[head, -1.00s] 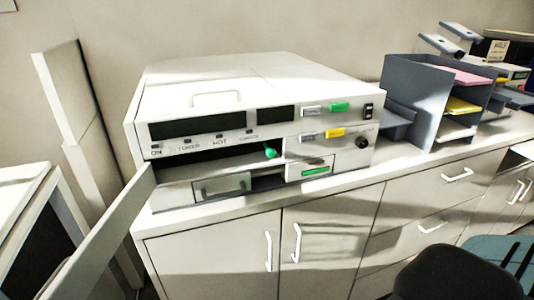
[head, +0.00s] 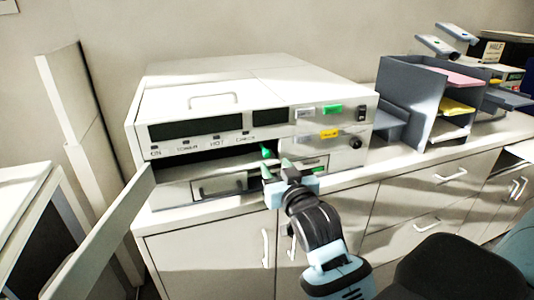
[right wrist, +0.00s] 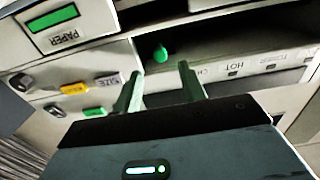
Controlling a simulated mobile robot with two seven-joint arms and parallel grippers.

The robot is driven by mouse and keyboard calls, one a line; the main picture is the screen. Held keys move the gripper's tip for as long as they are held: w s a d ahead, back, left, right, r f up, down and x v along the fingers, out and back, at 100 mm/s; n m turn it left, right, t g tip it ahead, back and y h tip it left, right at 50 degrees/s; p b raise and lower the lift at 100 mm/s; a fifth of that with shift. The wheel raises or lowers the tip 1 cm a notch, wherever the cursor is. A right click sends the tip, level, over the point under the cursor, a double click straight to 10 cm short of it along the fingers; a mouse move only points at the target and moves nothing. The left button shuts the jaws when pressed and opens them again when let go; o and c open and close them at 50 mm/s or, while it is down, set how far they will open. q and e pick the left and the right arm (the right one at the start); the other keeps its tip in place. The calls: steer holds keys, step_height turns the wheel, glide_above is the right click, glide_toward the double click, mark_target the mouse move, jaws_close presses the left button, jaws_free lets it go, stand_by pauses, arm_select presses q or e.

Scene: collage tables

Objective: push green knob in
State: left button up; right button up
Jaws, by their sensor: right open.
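The green knob (head: 265,152) sits inside the open front slot of a white copier-like machine (head: 200,100). In the right wrist view the green knob (right wrist: 161,53) shows inside the opening, beyond my fingertips and roughly centred between them. My right gripper (head: 277,167) is open and empty in front of the slot, just below and right of the knob. Its two greenish fingers (right wrist: 160,75) point toward the opening, with a gap to the knob. My left gripper is not in view.
An opened front flap (head: 100,235) sticks out at the left of the machine. A small drawer (head: 222,187) lies below the slot. A grey paper organizer (head: 425,95) stands to the right on the counter. A dark chair (head: 450,268) is at the lower right.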

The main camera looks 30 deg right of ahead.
mark_target(268, 155)
steer(key=shift+x, duration=3.8)
jaws_close()
